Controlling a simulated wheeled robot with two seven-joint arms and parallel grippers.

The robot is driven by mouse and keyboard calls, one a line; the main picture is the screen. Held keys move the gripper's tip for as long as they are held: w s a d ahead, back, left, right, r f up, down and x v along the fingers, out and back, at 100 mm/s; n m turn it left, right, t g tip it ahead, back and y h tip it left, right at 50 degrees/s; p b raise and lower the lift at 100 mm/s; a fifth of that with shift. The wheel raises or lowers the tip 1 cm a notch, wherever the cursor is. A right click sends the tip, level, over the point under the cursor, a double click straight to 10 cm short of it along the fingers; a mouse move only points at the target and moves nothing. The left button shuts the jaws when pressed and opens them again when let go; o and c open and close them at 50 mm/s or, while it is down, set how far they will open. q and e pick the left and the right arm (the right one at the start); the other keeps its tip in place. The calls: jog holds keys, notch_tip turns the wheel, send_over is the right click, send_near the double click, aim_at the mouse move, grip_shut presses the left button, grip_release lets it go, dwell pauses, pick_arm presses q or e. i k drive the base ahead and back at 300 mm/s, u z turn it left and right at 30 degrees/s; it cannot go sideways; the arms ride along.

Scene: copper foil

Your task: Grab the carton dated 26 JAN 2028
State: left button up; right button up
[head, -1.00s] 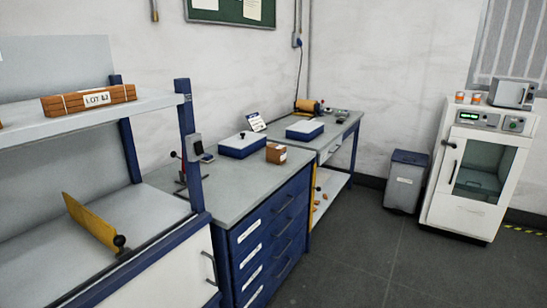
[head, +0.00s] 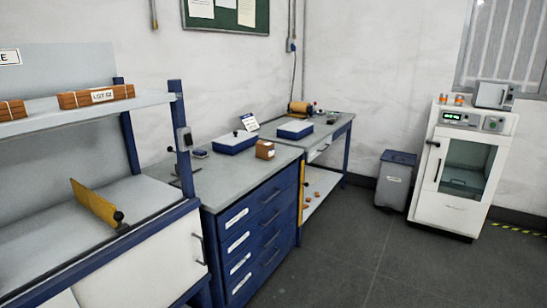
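A small brown carton (head: 265,150) with a pale label sits on the grey worktop of the blue drawer cabinet, near its right edge. The label's print is too small to read, so I cannot tell its date. Neither of my grippers shows in the head view.
Blue boxes with pale tops stand on the drawer cabinet (head: 235,143) and the far bench (head: 295,130). A shelf (head: 150,98) at left carries wooden bundles, one labelled LOT (head: 97,96). A bin (head: 394,180) and white oven (head: 462,170) stand at right. The floor (head: 350,250) is clear.

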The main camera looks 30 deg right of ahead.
aim_at(264, 149)
jog(key=z, duration=0.8)
jog(key=i, duration=0.55)
jog(key=z, duration=1.05)
jog(key=i, duration=1.95)
jog(key=u, duration=0.95)
jog(key=i, duration=1.1)
jog(key=u, duration=1)
